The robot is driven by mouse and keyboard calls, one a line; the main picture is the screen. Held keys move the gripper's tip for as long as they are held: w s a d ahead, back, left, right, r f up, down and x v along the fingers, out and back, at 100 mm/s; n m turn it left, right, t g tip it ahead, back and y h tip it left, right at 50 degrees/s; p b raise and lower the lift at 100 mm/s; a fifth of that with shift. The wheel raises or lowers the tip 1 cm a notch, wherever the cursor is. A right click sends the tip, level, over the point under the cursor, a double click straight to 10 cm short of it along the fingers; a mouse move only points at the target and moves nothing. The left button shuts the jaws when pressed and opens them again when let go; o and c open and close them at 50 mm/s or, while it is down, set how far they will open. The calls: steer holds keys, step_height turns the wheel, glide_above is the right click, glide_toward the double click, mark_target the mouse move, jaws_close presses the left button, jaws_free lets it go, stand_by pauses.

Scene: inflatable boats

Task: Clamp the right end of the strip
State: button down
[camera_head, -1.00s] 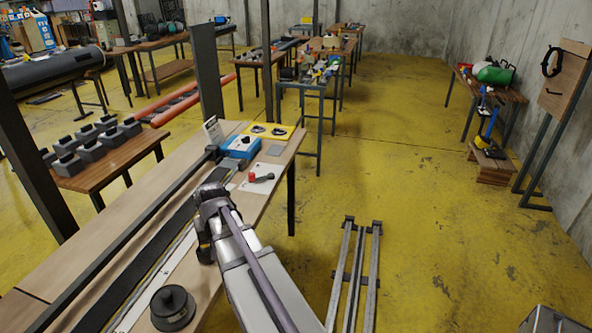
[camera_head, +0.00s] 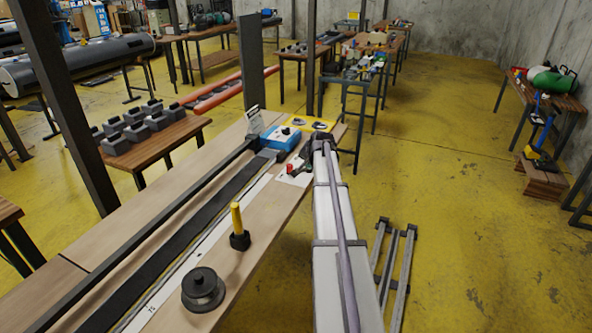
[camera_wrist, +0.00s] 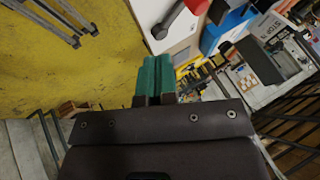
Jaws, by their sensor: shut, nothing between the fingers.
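The black strip (camera_head: 170,240) lies lengthwise along the wooden bench. Its far end is near a grey piece (camera_head: 268,153) beside a blue box (camera_head: 282,137). A lever with a red knob (camera_head: 293,168) lies on a white plate near there. In the wrist view the red knob (camera_wrist: 198,5) and its grey handle (camera_wrist: 163,29) are just beyond my gripper (camera_wrist: 155,75). Its green fingers are shut and empty, apart from the lever. The blue box (camera_wrist: 222,32) shows behind. My arm reaches to the bench's far right edge; its fingers are hidden in the head view.
A yellow-handled tool (camera_head: 237,225) stands upright on the bench, with a round black weight (camera_head: 203,290) nearer. A long dark rail (camera_head: 150,210) and white ruler (camera_head: 205,248) flank the strip. A metal frame (camera_head: 393,265) is on the floor at right, with open yellow floor beyond.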

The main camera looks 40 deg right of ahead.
steer(key=shift+f, duration=0.1)
steer(key=b+x, duration=0.8)
steer(key=x, duration=0.2)
steer(key=shift+f+b, duration=0.25)
steer(key=shift+b, duration=0.05)
steer(key=w, duration=0.2)
steer(key=w+a, duration=0.1)
steer(key=shift+w+r+p, duration=0.3)
steer(key=shift+r, duration=0.05)
steer(key=shift+w+a, duration=0.1)
steer(key=shift+w, duration=0.1)
steer(key=shift+w+a, duration=0.15)
steer(key=shift+m, duration=0.3)
